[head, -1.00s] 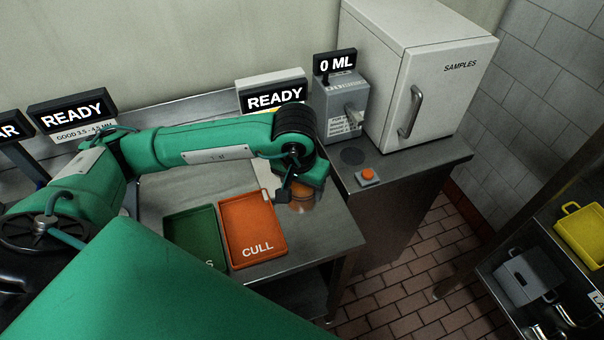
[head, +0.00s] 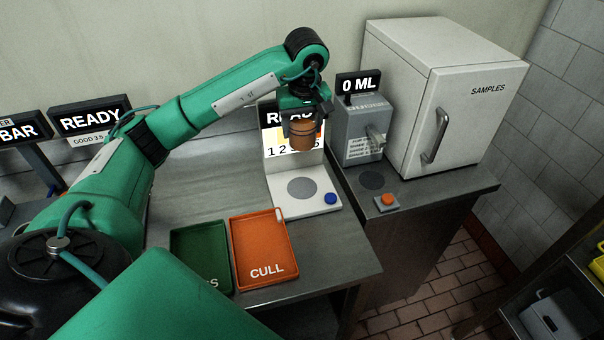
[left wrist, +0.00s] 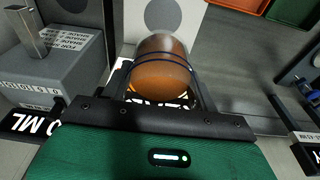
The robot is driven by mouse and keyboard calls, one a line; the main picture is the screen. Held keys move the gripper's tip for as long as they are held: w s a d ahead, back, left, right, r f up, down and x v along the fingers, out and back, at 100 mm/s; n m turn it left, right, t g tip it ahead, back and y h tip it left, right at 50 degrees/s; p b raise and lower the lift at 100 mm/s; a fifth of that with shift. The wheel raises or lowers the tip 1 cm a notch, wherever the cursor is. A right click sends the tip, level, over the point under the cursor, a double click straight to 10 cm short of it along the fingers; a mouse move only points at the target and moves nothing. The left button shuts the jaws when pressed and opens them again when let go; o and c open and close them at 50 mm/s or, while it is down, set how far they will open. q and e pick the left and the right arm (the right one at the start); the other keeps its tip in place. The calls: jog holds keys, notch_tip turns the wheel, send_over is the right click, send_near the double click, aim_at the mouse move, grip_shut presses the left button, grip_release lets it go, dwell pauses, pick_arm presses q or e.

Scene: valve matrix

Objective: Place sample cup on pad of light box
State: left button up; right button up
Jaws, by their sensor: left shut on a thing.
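My left gripper (head: 302,122) is shut on the sample cup (head: 301,136), an orange-brown cup. It holds the cup in the air in front of the light box's white back panel (head: 281,168). The cup also shows between the fingers in the left wrist view (left wrist: 161,75). The light box has a white base with a round grey pad (head: 301,188), which is empty, and a blue button (head: 330,199). In the left wrist view the pad (left wrist: 162,13) lies beyond the cup. My right gripper is not in view.
A green tray (head: 200,235) and an orange CULL tray (head: 262,268) lie in front of the light box. To the right stand a grey dispenser (head: 362,128) reading 0 ML, an orange button (head: 387,199) and a white SAMPLES cabinet (head: 480,120).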

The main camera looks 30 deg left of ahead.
pick_arm(q)
notch_tip(320, 180, down, 12)
jog(key=p, duration=0.3)
jog(key=shift+r, duration=0.15)
notch_tip(320, 180, down, 3)
jog(key=shift+s+f+p, duration=0.1)
jog(key=shift+p, duration=0.4)
jog(key=shift+f, duration=0.2)
jog(key=shift+f+b, duration=0.25)
jog(key=shift+b, duration=0.1)
jog(key=o, duration=1.1)
jog(key=shift+r, duration=0.1)
